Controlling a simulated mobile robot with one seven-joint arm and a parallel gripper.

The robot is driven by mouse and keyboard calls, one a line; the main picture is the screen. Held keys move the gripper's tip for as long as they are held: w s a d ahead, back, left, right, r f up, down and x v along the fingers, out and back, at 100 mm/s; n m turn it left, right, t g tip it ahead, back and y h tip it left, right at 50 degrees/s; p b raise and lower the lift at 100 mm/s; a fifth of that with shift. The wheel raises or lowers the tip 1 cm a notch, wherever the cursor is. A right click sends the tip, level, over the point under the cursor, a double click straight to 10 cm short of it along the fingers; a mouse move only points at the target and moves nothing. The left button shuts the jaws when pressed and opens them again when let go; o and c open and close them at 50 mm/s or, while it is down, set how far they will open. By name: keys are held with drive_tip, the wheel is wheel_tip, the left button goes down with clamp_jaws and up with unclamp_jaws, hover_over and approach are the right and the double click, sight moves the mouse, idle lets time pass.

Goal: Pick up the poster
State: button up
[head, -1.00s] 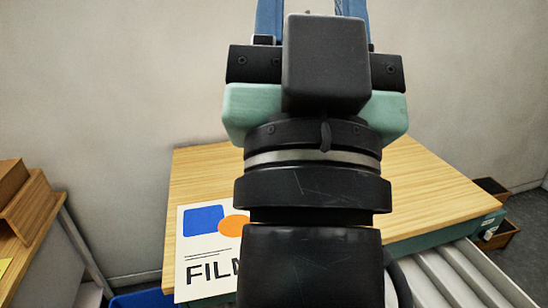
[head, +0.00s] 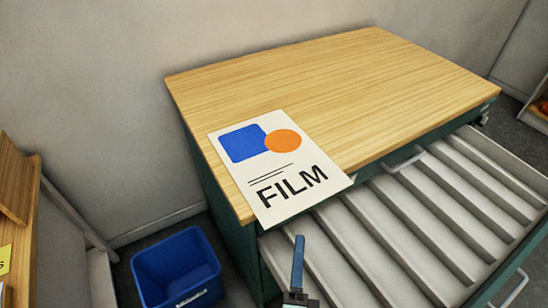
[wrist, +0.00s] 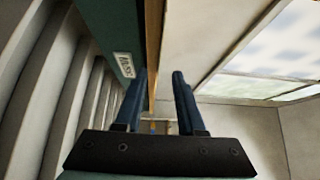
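The poster (head: 278,172) is a white sheet with a blue rounded square, an orange circle and the word FILM. In the head view it lies flat on the wooden top (head: 345,85) of a green drawer cabinet, its lower edge jutting slightly past the front edge. One blue finger of my gripper (head: 298,265) shows at the bottom of the head view, below and in front of that edge, apart from the poster. In the wrist view my gripper (wrist: 160,76) has two blue fingers spread with no object held between them. I cannot make out the poster there.
An open drawer (head: 425,215) with grey slats juts out at the front right. A blue bin (head: 178,268) stands on the floor at the left. A wooden shelf (head: 22,240) is at the far left. The rest of the cabinet top is bare.

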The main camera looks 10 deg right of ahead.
sight(303, 203)
drive_tip(key=x, duration=1.1)
drive_tip(key=shift+w+d+p, duration=0.2)
drive_tip(key=shift+w+p, duration=0.15)
drive_tip(key=shift+p, duration=0.05)
clamp_jaws()
idle(1.0)
